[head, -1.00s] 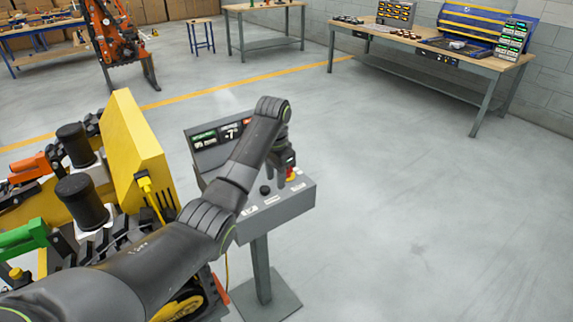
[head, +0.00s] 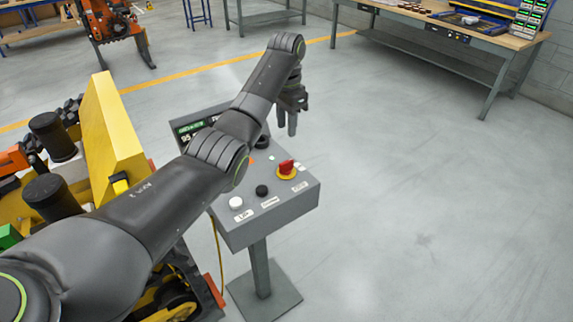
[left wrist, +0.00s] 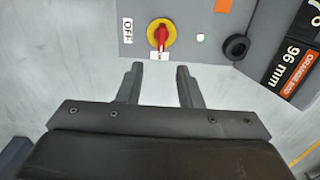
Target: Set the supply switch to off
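The supply switch (head: 286,170) is a red handle on a round yellow base, on the sloping top of a grey control console (head: 262,222). In the left wrist view the switch (left wrist: 161,35) has its handle upright in the picture, in line with a small white label below it that I cannot read. The OFF label (left wrist: 127,30) is to the left of the switch. My left gripper (head: 290,132) is open and empty, beyond and above the switch and apart from it. Its two fingers (left wrist: 159,72) point toward the switch. My right gripper is not in view.
A green lamp (left wrist: 200,37) is lit beside the switch, with a black round control (left wrist: 237,47) beyond. The console also carries a white button (head: 236,203), a black knob (head: 262,190) and a display. A yellow tracked machine (head: 112,135) stands left. The floor to the right is clear.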

